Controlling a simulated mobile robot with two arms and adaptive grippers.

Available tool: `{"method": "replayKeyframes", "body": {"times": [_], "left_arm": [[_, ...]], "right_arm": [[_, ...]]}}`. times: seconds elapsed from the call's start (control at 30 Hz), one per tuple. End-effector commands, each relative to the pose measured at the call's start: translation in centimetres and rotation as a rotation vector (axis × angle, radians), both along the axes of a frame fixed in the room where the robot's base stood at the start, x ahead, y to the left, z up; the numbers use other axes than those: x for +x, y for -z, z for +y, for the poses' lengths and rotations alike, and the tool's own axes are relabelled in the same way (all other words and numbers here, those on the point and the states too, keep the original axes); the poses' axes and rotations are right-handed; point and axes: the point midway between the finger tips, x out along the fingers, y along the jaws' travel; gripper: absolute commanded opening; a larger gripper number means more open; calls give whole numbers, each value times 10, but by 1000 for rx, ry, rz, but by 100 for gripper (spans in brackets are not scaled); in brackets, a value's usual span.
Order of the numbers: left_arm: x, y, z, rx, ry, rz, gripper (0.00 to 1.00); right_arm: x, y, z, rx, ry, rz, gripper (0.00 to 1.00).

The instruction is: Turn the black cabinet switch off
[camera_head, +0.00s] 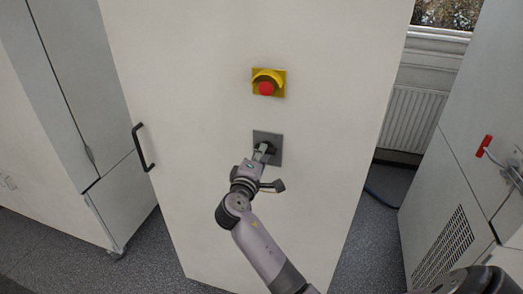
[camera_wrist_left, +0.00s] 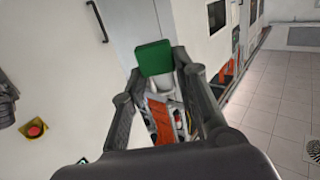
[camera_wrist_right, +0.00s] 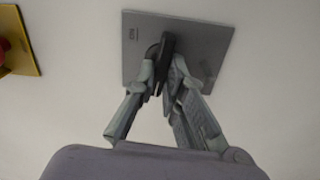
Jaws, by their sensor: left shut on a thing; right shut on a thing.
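The black cabinet switch (camera_wrist_right: 166,48) sits on a square grey plate (camera_wrist_right: 205,48) on the cabinet front; small lettering shows near the plate's edge. In the head view the grey plate (camera_head: 276,140) is below the emergency button, and the gripper partly covers the switch. My right gripper (camera_wrist_right: 165,82) is shut on the switch, with one finger on either side of the handle. It also shows in the head view (camera_head: 262,153).
A red emergency button (camera_head: 266,88) on a yellow base is just above the switch. A black door handle (camera_head: 143,147) sticks out at the left. A cabinet with a red handle (camera_head: 484,146) stands at the right. Grey floor shows on both sides.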

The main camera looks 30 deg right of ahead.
Motion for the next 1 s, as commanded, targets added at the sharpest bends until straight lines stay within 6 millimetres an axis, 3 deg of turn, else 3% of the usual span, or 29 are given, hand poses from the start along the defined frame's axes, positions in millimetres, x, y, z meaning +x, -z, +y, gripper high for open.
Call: {"method": "replayKeyframes", "body": {"times": [0.8,0.83,1.0], "left_arm": [[0,-8,0,0,0,-1,3],[0,-8,0,0,0,-1,3],[0,-8,0,0,0,-1,3]], "right_arm": [[0,2,0,-81,-1,98,0],[0,2,0,-81,-1,98,11],[0,2,0,-80,-1,96,23]]}}
